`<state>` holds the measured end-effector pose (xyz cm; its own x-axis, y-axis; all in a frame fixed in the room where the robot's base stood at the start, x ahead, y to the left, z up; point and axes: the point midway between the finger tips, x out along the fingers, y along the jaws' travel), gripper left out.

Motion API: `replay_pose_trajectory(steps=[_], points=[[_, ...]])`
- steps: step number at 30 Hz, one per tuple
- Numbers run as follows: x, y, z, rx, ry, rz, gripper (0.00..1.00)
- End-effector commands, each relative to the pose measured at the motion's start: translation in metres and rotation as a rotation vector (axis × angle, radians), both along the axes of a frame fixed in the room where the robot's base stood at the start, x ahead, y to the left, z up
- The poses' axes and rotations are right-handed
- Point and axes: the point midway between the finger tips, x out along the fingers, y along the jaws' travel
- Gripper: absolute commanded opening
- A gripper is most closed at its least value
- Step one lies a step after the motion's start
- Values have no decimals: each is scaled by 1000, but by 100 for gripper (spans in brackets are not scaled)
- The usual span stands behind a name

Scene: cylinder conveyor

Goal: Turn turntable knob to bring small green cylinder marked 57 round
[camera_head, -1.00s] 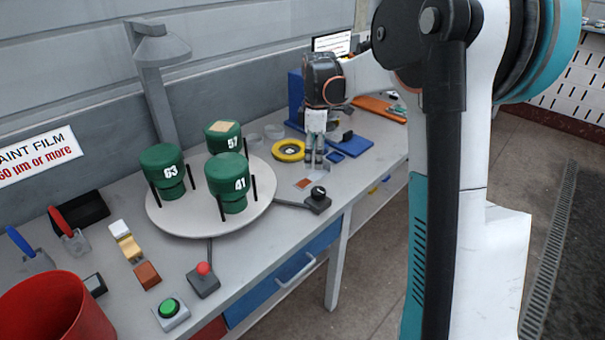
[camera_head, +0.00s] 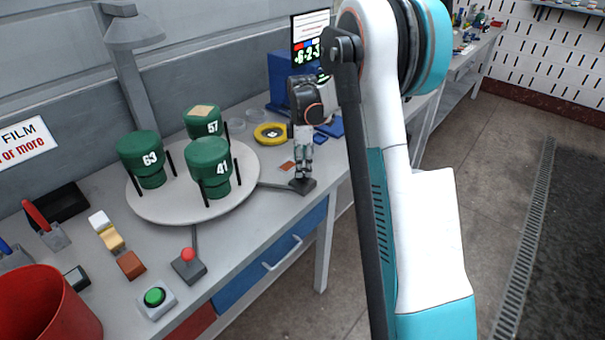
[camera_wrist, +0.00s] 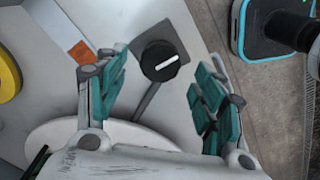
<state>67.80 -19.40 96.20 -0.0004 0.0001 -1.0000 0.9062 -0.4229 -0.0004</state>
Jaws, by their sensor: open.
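The round turntable (camera_head: 165,210) stands on the bench and bears three green cylinders. The cylinder marked 57 (camera_head: 204,128) is at the back with a tan patch on top. The cylinder marked 63 (camera_head: 141,150) is at the left, and the one marked 41 (camera_head: 210,163) is at the front right. My gripper (camera_head: 300,178) points down over the knob, which it mostly hides in the head view. In the wrist view, the black knob (camera_wrist: 160,62) with a white line lies between the spread fingers of my gripper (camera_wrist: 160,85). The fingers stand apart from it.
A yellow ring (camera_head: 270,134) lies behind my gripper. A red-topped joystick (camera_head: 188,262), a green button (camera_head: 155,298) and a red bin (camera_head: 45,310) are at the front left. A lamp post (camera_head: 140,70) stands behind the turntable. An orange-brown square (camera_wrist: 81,52) lies near the knob.

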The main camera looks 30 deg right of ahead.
Motion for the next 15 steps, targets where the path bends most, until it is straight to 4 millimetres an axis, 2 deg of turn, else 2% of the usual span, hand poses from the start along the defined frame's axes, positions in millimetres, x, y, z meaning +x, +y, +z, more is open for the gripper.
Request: replay_pose_trajectory(steps=[1,6,15], points=[[0,0,-10,0,0,0,63],[0,0,-27,0,0,0,63],[0,0,-33,0,0,0,63]])
